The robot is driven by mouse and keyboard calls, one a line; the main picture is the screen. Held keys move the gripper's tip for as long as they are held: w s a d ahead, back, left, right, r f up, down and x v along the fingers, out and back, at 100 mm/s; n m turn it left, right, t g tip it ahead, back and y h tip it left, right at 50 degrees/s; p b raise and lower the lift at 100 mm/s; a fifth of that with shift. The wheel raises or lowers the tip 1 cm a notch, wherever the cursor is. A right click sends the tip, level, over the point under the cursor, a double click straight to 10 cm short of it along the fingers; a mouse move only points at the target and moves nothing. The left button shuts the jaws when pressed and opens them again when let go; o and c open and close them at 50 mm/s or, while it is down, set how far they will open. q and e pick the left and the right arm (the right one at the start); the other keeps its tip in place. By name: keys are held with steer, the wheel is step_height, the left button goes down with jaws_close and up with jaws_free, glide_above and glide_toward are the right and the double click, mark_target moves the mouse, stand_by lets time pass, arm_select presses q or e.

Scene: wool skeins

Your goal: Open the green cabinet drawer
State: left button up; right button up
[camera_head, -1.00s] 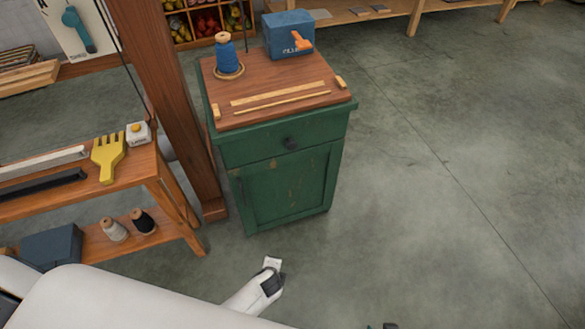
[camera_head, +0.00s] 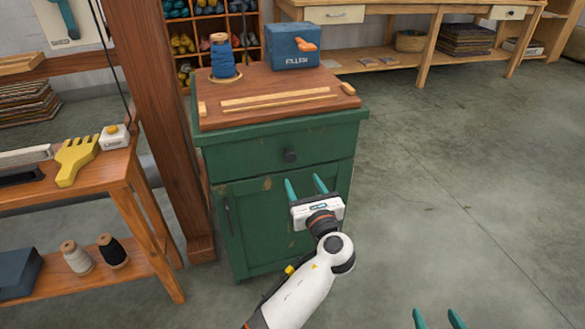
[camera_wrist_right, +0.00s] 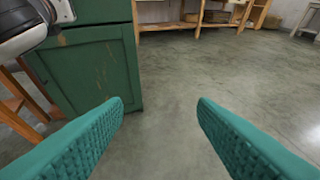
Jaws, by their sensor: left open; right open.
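The green cabinet (camera_head: 225,165) stands in the middle of the head view with a wooden top. My right gripper (camera_head: 436,318) is open at the bottom edge. In the right wrist view its fingers (camera_wrist_right: 160,103) are spread over bare floor, with the cabinet (camera_wrist_right: 88,70) to the left.
On the cabinet top are a blue cone of yarn (camera_head: 221,56) and a blue box (camera_head: 291,46). A wooden post (camera_head: 172,120) and a bench (camera_head: 100,185) with a yellow comb (camera_head: 76,158) stand to the left. The floor to the right is clear.

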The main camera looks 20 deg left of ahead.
mark_target(291, 159)
arm_select(q)
steer(key=b+x, duration=0.2)
steer(key=x, duration=0.6)
steer(key=shift+w+a+f, duration=0.15)
steer(key=shift+w+a, duration=0.05)
steer(key=shift+w, duration=0.05)
steer(key=shift+w+a+b, duration=0.2)
steer(key=shift+w+b, duration=0.1)
arm_select(e)
step_height(291, 159, up, 10)
steer(key=w+a+t+y, duration=0.2)
steer(key=t, duration=0.5)
steer(key=shift+w+t, duration=0.2)
steer(key=shift+t, duration=0.1)
steer(key=shift+a+r, duration=0.1)
arm_select(q)
steer(key=shift+s, duration=0.1)
jaws_close()
